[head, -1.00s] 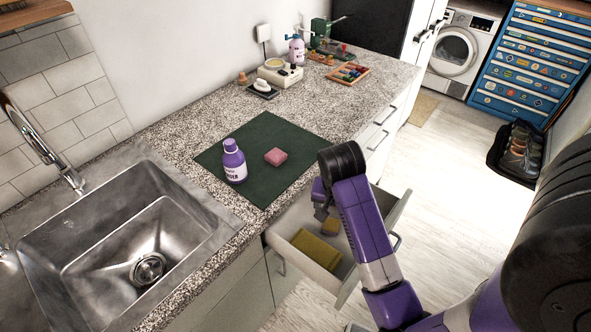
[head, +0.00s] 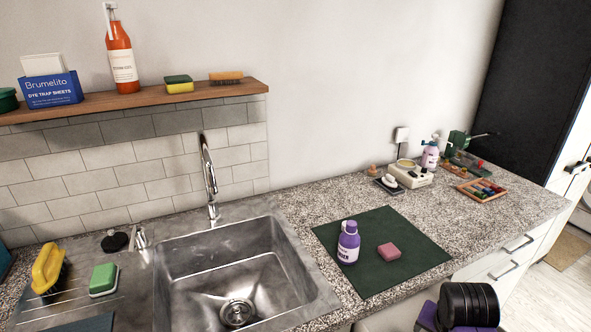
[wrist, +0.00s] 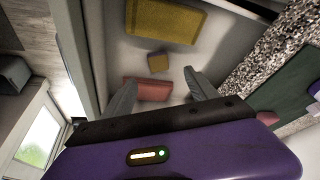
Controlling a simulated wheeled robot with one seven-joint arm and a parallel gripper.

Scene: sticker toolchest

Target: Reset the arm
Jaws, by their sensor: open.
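My gripper (wrist: 163,90) is open, and its two grey fingers stand apart with nothing between them that I can see held. It points down into an open white drawer (wrist: 118,48). A yellow folded cloth (wrist: 165,20), a small tan block (wrist: 158,62) and a pinkish-red block (wrist: 148,90) lie in the drawer. The red block shows between the fingertips, and I cannot tell how far below them it is. In the head view only part of my purple and black arm shows at the bottom right; the gripper is out of that view.
A steel sink (head: 290,262) lies to the left, below a wooden shelf (head: 140,97). A black appliance (head: 525,90) stands at the far right.

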